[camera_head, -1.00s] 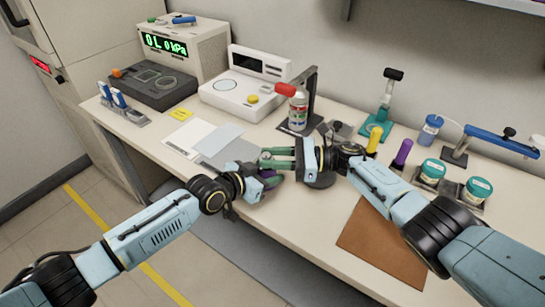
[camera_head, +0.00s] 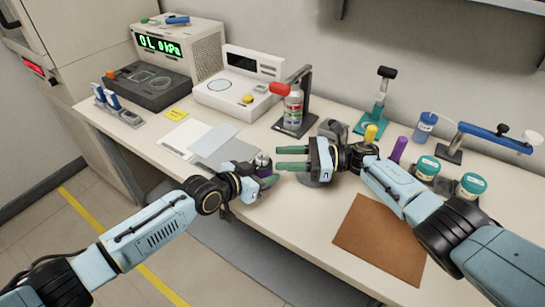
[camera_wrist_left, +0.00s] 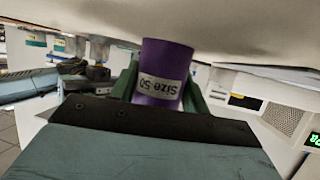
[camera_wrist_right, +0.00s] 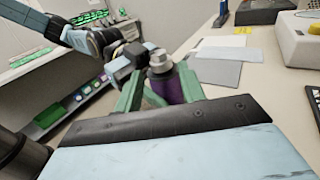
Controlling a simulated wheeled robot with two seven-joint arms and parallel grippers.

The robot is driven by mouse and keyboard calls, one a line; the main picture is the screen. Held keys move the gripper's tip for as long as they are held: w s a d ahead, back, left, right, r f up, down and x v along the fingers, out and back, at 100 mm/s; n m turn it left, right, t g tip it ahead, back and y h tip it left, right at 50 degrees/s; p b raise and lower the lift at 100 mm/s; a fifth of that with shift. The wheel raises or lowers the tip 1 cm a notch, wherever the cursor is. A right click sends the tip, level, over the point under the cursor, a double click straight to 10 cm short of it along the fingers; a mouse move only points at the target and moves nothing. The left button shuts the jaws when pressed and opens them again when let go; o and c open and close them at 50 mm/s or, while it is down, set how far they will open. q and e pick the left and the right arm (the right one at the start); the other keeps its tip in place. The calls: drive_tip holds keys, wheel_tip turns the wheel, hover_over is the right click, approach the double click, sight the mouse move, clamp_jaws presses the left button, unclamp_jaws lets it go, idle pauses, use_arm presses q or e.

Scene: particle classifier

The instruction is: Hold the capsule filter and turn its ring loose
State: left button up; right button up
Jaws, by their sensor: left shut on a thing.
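The capsule filter (camera_head: 262,163) has a purple body, labelled "Size 50" in the left wrist view (camera_wrist_left: 162,75), and a grey metal ring or cap (camera_wrist_right: 160,62) on its upper end. My left gripper (camera_head: 262,178) is shut on the purple body and holds it near the table's front edge. My right gripper (camera_head: 277,157) is open, with its green fingers spread and pointing left at the capsule's upper end. In the right wrist view the capsule shows between the fingers, seemingly just beyond the fingertips. I cannot tell whether they touch it.
A yellow (camera_head: 371,133) and a purple upright piece (camera_head: 398,150), and teal-lidded jars (camera_head: 428,166), stand to the right. A brown mat (camera_head: 380,240) lies clear at the front. Flat sheets (camera_head: 188,138) lie left.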

drive_tip(key=shift+s+d, duration=0.1)
drive_tip(key=shift+d, duration=1.4)
